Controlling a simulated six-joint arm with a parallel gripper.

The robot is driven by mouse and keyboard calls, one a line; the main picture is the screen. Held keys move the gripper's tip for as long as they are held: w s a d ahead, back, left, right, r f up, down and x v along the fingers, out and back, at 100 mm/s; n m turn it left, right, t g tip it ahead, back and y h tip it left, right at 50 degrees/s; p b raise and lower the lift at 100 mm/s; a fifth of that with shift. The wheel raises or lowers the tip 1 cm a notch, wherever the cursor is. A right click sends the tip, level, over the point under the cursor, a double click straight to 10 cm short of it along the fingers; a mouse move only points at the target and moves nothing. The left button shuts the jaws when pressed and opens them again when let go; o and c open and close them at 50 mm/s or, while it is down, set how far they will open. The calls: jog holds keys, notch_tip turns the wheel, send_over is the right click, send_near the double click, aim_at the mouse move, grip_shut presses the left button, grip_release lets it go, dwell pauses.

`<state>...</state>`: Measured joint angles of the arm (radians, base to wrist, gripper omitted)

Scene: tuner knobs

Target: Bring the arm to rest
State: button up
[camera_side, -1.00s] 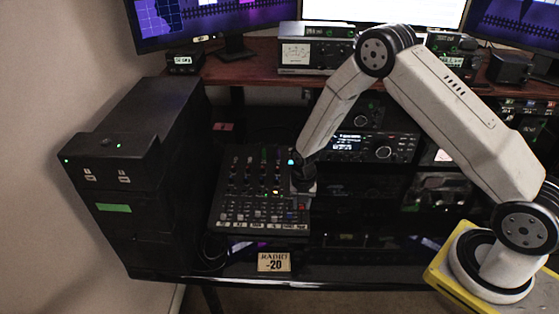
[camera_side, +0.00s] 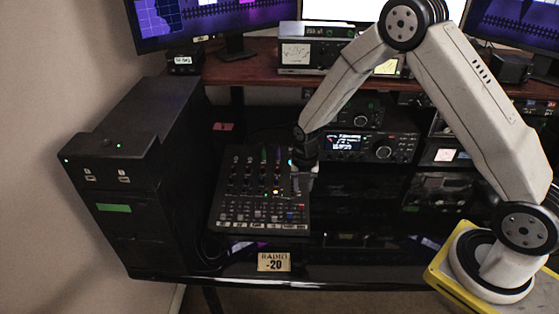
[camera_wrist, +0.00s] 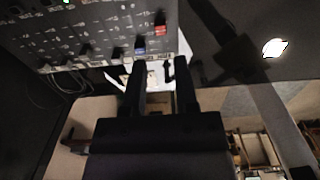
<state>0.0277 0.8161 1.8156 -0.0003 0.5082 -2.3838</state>
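My gripper (camera_side: 304,186) hangs pointing down at the right side of the black mixer panel (camera_side: 238,212) in the side view. Whether it touches the panel is unclear there. In the wrist view my gripper (camera_wrist: 160,64) has two dark fingers standing apart, with nothing visible held between them. The mixer panel (camera_wrist: 100,25) shows at the top left of the wrist view, with its knobs and a few colored buttons beyond the fingertips.
A black tower case (camera_side: 140,190) stands left of the panel. Radio units (camera_side: 370,148) stand behind and to the right. Monitors (camera_side: 205,18) and a meter box (camera_side: 300,52) are on the shelf above. A small "RADIO -20" sign (camera_side: 274,262) is at the front edge.

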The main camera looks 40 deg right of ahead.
jog(key=shift+r, duration=0.25)
jog(key=shift+r, duration=0.1)
jog(key=s+r+m+t, duration=0.1)
jog(key=s+r+m, duration=0.5)
jog(key=m, duration=0.7)
jog(key=s+a+r+m+t, duration=0.1)
jog(key=s+r+m, duration=0.6)
jog(key=s+m, duration=0.3)
jog(key=shift+m+t, duration=0.3)
jog(key=shift+m, duration=1.7)
jog(key=shift+a+r, duration=0.1)
